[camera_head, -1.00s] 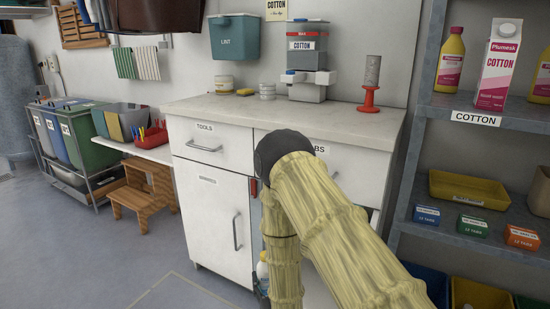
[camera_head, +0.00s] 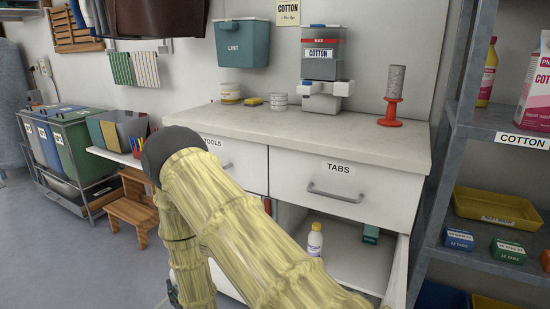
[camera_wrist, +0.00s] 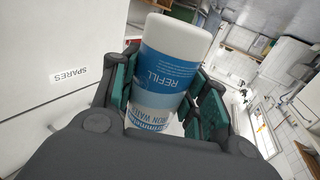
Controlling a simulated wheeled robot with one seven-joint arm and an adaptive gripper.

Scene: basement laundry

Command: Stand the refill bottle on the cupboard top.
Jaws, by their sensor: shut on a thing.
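The refill bottle (camera_wrist: 172,60) is white with a blue label reading REFILL. In the wrist view it stands between the green-padded fingers of my gripper (camera_wrist: 165,92), which is shut on it. In the head view my arm hides the bottle and most of my gripper; only a dark part of the gripper shows at the lower left of the arm. The cupboard top (camera_head: 300,124) is a pale counter above the TOOLS and TABS drawers. Its front middle is bare.
Tubs, a yellow sponge (camera_head: 252,101), a dispenser (camera_head: 322,70) and a red-based spool holder (camera_head: 391,105) stand along the cupboard top's back. Another white bottle (camera_head: 315,240) stands in the open compartment below TABS. Grey shelving (camera_head: 455,170) borders the right side.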

